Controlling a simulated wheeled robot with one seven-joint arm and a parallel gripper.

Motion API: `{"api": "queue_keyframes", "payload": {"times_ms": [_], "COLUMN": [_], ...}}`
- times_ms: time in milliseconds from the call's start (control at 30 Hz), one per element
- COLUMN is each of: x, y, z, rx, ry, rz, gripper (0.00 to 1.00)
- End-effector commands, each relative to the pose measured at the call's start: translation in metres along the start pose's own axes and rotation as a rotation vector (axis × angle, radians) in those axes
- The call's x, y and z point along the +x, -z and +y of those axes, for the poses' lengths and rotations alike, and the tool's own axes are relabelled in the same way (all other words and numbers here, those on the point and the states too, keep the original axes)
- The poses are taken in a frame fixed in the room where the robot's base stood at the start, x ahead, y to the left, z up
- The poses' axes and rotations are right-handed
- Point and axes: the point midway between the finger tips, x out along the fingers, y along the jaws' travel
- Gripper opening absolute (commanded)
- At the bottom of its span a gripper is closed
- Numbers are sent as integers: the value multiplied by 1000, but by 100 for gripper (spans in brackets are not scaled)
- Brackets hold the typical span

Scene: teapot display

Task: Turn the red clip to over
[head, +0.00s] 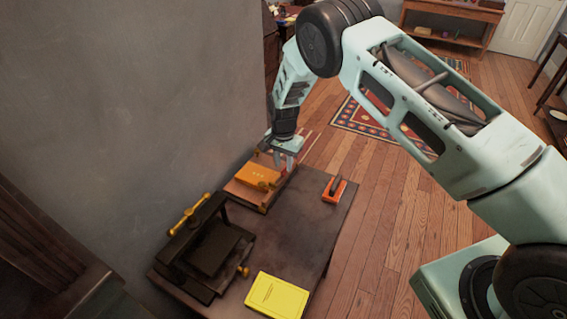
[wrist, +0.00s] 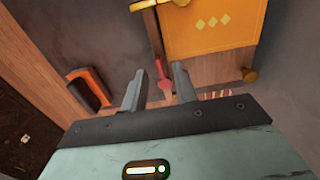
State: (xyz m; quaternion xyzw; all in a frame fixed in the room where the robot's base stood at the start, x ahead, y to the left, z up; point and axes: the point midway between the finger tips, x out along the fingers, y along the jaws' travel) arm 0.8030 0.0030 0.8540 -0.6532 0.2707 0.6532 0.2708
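The red clip (wrist: 162,70) shows in the wrist view as a short narrow red bar with a rounded end. It lies at the edge of a wooden board (wrist: 205,64), beside an orange book (wrist: 210,25). My gripper (wrist: 159,82) is open, with its two fingers apart and the red clip showing in the gap between them. I cannot tell whether either finger touches it. In the head view my gripper (head: 287,158) is over the far end of the board (head: 243,196), just beyond the orange book (head: 259,173).
Brass clips (wrist: 249,75) sit around the orange book. A black press with brass handles (head: 205,245) and a yellow book (head: 277,295) are nearer. A grey wall (head: 120,90) borders the left.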

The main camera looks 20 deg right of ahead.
Motion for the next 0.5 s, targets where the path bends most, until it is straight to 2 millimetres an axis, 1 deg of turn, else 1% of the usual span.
{"api": "queue_keyframes", "payload": {"times_ms": [100,200,500], "x": [11,16,18], "y": [0,0,0], "z": [1,0,0], "rx": [0,0,0], "ry": [-2,0,0], "rz": [-1,0,0], "gripper": [29,29,29]}}
